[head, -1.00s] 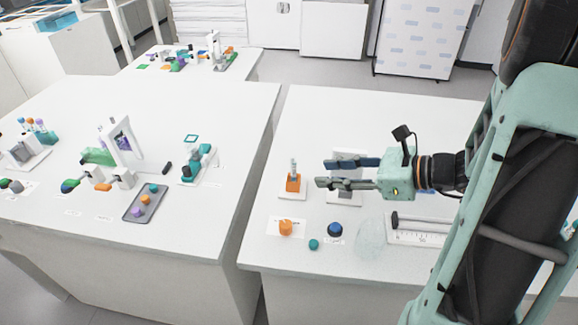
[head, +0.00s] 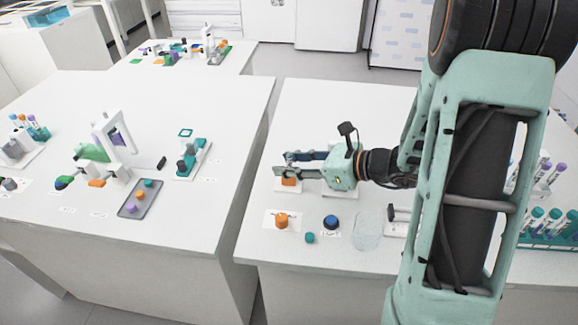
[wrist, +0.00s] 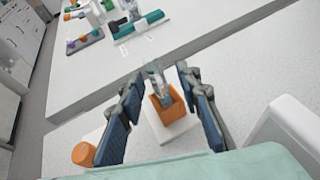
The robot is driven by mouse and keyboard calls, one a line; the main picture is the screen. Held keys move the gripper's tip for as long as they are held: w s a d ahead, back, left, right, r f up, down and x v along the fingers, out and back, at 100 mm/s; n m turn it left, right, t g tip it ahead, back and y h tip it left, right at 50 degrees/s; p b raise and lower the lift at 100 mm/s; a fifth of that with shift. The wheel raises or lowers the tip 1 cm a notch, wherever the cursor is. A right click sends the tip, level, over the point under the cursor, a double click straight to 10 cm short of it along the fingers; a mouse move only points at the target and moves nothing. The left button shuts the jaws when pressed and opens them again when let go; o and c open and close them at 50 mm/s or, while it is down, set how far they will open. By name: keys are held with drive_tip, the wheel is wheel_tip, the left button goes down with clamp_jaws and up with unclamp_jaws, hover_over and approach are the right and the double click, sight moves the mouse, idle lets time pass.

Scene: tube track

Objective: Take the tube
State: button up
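A clear, greyish tube (wrist: 154,77) stands in an orange holder (wrist: 171,107) on a white base plate (wrist: 154,131) in the wrist view. My gripper (wrist: 157,84) is open, with one blue-padded finger on each side of the tube and a gap on both sides. In the head view my gripper (head: 281,164) reaches left over the right-hand table, with its fingers over the orange holder (head: 289,182). The fingers mostly hide the tube there.
An orange knob (head: 282,221), a teal knob (head: 310,238), a blue knob (head: 331,222) and a clear dish (head: 367,231) lie nearer the table's front edge. Racks of capped tubes (head: 541,228) stand at the right. A gap separates this table from the left table (head: 150,95).

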drive_tip(key=shift+c, duration=0.3)
clamp_jaws()
